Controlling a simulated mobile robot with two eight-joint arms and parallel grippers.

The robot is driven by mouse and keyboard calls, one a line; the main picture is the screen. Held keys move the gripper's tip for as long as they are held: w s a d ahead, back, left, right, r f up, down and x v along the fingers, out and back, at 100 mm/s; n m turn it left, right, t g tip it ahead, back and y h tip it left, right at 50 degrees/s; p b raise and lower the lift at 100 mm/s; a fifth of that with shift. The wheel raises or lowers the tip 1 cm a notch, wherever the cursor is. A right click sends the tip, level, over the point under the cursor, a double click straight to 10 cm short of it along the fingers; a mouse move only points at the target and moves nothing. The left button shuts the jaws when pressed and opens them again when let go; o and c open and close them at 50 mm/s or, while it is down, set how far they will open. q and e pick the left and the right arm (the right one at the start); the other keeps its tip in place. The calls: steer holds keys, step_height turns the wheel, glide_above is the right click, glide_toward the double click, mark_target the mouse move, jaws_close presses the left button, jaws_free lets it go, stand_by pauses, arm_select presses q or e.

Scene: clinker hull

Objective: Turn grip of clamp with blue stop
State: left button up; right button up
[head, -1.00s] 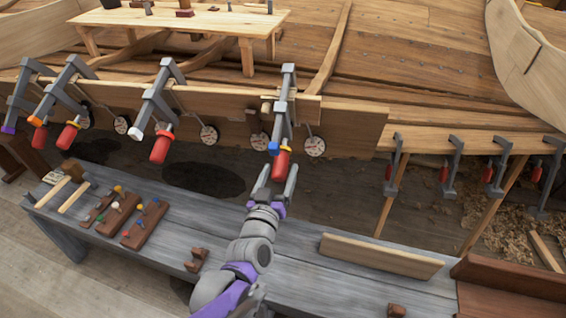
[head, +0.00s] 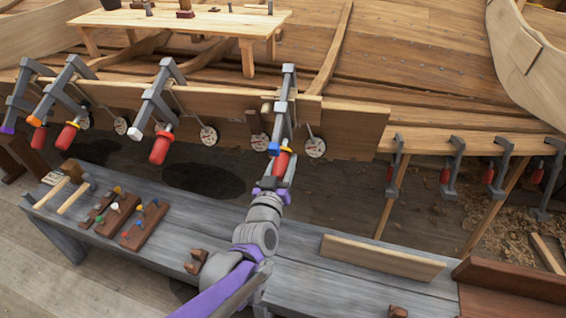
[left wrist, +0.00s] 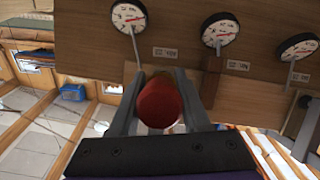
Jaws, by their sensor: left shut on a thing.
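The clamp with the blue stop (head: 273,149) hangs on the hull plank, with its grey bar (head: 285,104) tilted and its red grip (head: 282,162) at the lower end. My left gripper (head: 277,178) comes up from below and is shut on that red grip. In the left wrist view the red grip (left wrist: 159,101) sits between the two grey fingers, its round end facing the camera. The fingers hide part of the grip in the head view. My right gripper is in neither view.
Other clamps with red grips stand to the left, one with a white stop (head: 135,134) nearest. Round dials (head: 316,147) hang along the plank (head: 355,128). Below is a grey bench (head: 300,246) with wooden tool racks (head: 145,225) and a loose board (head: 382,257).

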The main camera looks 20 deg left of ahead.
arm_select(q)
jaws_close()
steer(key=shift+a+m+y+b, duration=0.15)
steer(key=shift+m+y+b, duration=0.1)
steer(key=shift+m+y, duration=0.6)
steer(key=shift+a+m+y+b, duration=0.1)
steer(key=shift+m+y+b, duration=0.1)
steer(key=shift+m+y, duration=0.6)
steer(key=shift+m, duration=0.25)
steer(key=o, duration=1.1)
jaws_free()
steer(key=shift+o, duration=0.2)
steer(key=shift+s, duration=0.15)
steer(key=p+v, duration=0.1)
steer(key=v, duration=0.9)
steer(key=shift+s, duration=0.3)
